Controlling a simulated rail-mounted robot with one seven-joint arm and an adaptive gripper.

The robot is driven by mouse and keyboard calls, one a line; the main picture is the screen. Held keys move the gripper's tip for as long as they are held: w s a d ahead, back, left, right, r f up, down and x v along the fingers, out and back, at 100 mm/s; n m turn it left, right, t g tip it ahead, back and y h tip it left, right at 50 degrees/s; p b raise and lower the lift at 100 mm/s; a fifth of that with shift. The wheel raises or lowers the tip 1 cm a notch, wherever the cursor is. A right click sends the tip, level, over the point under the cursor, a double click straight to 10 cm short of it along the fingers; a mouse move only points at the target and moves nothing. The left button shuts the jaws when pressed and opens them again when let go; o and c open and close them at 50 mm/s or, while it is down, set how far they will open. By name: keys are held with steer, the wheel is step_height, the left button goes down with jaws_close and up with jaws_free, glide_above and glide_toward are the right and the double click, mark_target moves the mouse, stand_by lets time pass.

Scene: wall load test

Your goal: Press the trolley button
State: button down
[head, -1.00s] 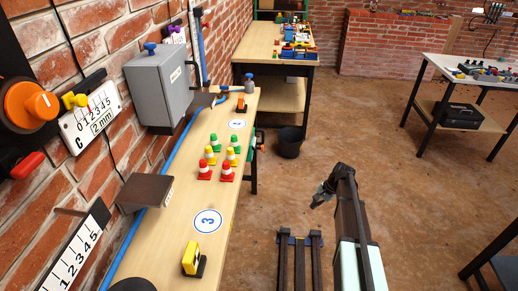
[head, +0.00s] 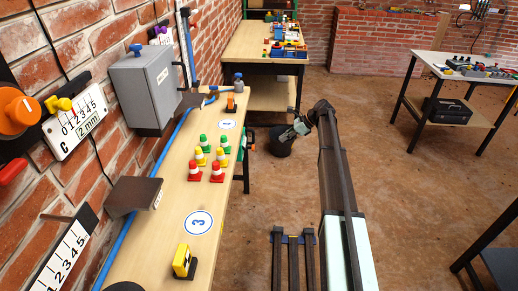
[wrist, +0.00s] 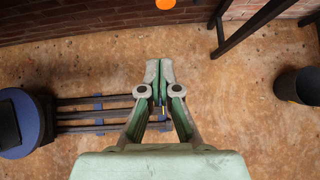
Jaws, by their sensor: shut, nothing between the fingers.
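No button clearly marked as the trolley button can be made out. A small yellow block on a black base (head: 183,262) stands at the near end of the wall bench, and a small orange piece on a dark base (head: 231,103) stands at its far end. I cannot tell whether either is the trolley or bears the button. My gripper (head: 287,135) is right of the bench, over the open floor side and in front of the dark bucket in the picture. In the wrist view my gripper (wrist: 159,68) has its fingers together, empty, above the brown floor.
The bench (head: 160,225) carries several red, yellow and green cones (head: 217,172) and number discs (head: 198,222). A grey box (head: 148,90) and dark shelf (head: 133,195) are on the brick wall. A bucket (wrist: 300,86) stands on the floor.

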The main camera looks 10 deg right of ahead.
mark_target(253, 148)
steer(key=a+r+p+x, duration=0.2)
steer(key=x, duration=1)
steer(key=shift+w+a+f+p, duration=0.25)
steer(key=shift+w+a+p, duration=0.05)
steer(key=shift+w, duration=0.05)
steer(key=shift+w+a+p, duration=0.2)
steer(key=shift+w+a, duration=0.05)
steer(key=shift+a, duration=0.6)
steer(key=shift+w+a+p, duration=0.15)
steer(key=shift+w+a, duration=0.05)
steer(key=shift+a, duration=0.65)
